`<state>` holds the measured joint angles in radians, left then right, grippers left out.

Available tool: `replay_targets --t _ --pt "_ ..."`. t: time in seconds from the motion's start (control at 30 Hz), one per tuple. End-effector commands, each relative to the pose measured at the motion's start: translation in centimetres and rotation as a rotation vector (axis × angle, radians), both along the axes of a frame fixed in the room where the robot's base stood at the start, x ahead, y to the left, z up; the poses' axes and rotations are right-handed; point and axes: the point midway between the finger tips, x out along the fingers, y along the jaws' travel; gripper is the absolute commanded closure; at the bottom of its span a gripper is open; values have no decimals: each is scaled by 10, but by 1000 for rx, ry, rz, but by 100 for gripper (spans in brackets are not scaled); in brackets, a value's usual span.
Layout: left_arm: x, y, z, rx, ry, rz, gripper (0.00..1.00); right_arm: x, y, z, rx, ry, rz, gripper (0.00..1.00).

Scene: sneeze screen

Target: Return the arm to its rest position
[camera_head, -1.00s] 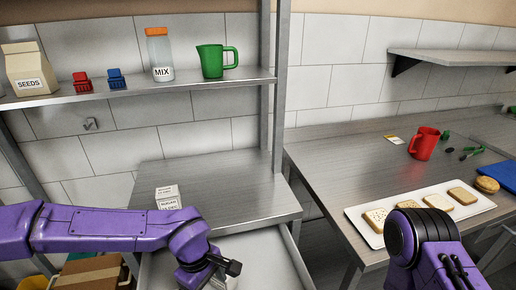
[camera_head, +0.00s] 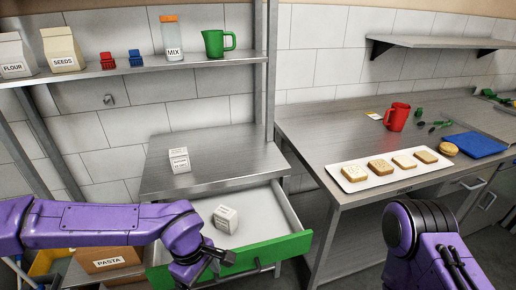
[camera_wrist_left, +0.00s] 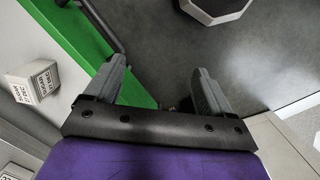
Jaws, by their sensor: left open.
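My left arm is purple and comes in from the left in the head view. Its gripper (camera_head: 215,262) hangs at the green front of the open drawer (camera_head: 290,247). In the left wrist view the two fingers (camera_wrist_left: 165,88) are spread, with nothing between them but the grey floor beyond. The green drawer front also shows in the left wrist view (camera_wrist_left: 80,45), beside the left finger. My right arm comes in at the lower right of the head view; its fingers are not visible.
A small white box (camera_head: 226,219) lies in the drawer, and another box (camera_head: 180,160) stands on the steel counter (camera_head: 225,150). A tray (camera_head: 350,183) with bread slices is on the right table. A shelf (camera_head: 150,67) with bags, clips, a bottle and a green jug is above.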

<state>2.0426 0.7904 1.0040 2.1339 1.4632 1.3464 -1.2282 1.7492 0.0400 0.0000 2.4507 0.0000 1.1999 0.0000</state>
Motion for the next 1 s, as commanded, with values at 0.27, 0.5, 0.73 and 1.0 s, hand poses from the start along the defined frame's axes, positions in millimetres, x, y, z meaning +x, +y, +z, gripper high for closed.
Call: replay_targets --t 0.27,0.5,0.73,1.0 --pt "17 5 -6 37 -92 162 17 1 0 0 0 -2 0 57" --pt "19 28 -55 163 -247 252 17 1 0 -3 0 -1 0 57" --pt "-28 64 -154 304 -401 132 17 1 0 -16 0 -1 0 57" --pt "-156 150 -251 388 -343 -410 17 1 0 -40 0 -1 0 57"
